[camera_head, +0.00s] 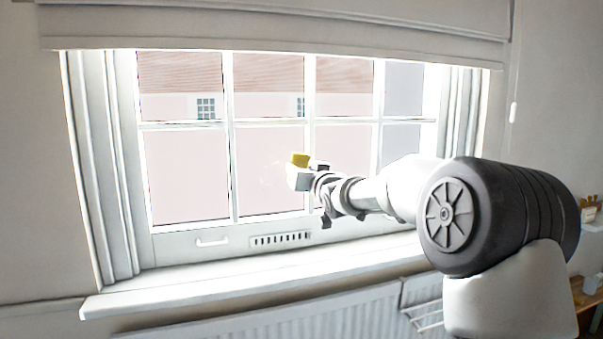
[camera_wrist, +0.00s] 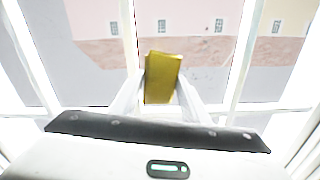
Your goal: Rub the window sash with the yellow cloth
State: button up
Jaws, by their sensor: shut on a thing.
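The window sash (camera_head: 230,178) is a white frame with several panes and thin glazing bars. Its bars also show in the wrist view (camera_wrist: 240,62). My gripper (camera_head: 299,172) is in front of the lower middle panes, near a vertical bar. In the wrist view my gripper (camera_wrist: 161,92) has its two pale fingers shut on the yellow cloth (camera_wrist: 162,78), which looks like a small folded block. The cloth also shows at the gripper's tip in the head view (camera_head: 300,159). I cannot tell whether the cloth touches the glass or sash.
A white sill (camera_head: 250,275) runs below the window, with a radiator (camera_head: 260,322) under it. A roller blind (camera_head: 270,30) hangs across the top. A white handle (camera_head: 212,242) and a slotted vent (camera_head: 281,239) are on the bottom rail. Small items (camera_head: 589,212) stand at the far right.

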jog(key=b+v, duration=0.1)
jog(key=v, duration=0.2)
dwell(0.4)
